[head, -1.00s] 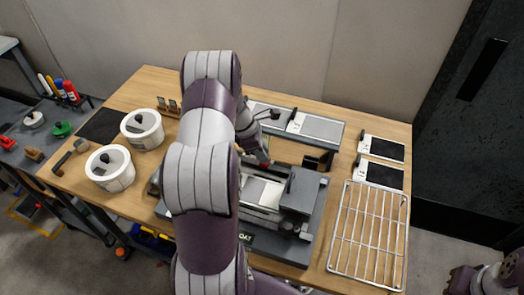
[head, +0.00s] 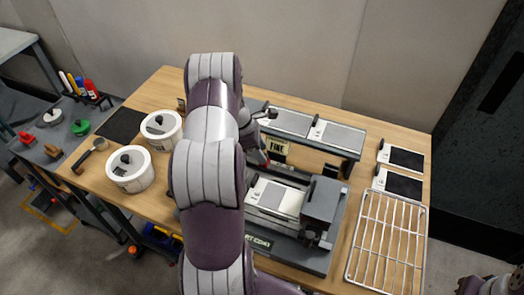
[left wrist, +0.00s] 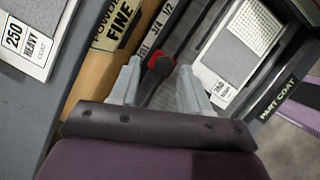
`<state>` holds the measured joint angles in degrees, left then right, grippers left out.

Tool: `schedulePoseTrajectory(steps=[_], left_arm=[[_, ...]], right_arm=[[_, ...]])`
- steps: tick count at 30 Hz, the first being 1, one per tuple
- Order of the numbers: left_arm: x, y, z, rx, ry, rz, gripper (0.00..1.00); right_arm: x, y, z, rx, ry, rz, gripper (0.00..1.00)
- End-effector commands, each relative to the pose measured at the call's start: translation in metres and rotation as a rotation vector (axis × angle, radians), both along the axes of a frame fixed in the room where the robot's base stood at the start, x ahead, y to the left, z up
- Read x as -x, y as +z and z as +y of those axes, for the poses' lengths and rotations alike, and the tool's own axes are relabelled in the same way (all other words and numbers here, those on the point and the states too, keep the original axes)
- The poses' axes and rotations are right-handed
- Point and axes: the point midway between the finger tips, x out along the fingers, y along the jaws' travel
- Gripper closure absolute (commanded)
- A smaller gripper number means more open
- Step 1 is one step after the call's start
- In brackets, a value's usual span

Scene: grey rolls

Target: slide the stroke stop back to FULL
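The stroke stop is a red and black knob (left wrist: 161,66) in a slot on the coater, by the printed scale FULL, 3/4, 1/2 (left wrist: 157,30). In the left wrist view it stands beside the FULL mark. My left gripper's two grey fingers (left wrist: 159,84) are on either side of it, with a narrow gap showing at each side, so it looks open around the knob. In the head view a bit of red (head: 266,164) shows at the gripper's tip; my arm hides most of the gripper. The grey coater (head: 290,247) is on the bench. My right gripper's fingers are out of view.
A yellowish FINE powder label (head: 278,147) is behind the coater. White pots (head: 131,181) stand left, a wire rack (head: 388,240) lies right, dark-topped panels (head: 401,158) lie behind the rack. The coater's block (head: 321,204) rises right of the stop.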

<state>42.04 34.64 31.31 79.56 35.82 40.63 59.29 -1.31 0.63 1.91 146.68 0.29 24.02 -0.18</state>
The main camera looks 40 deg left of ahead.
Motion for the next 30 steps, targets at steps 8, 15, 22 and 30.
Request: schedulePoseTrajectory(steps=[8,15,22,30], left_arm=[[0.001,-0.001,-0.002,0.004,-0.001,0.003,0.5],[0.01,0.035,0.012,0.0,0.001,-0.001,0.5],[0.026,0.09,0.03,0.003,0.001,0.0,0.5],[0.034,0.117,0.038,0.005,0.001,0.003,0.5]], right_arm=[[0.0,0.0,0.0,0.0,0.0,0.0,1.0],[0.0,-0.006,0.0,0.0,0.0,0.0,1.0],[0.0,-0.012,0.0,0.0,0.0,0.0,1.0],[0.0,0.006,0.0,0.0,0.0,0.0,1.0]])
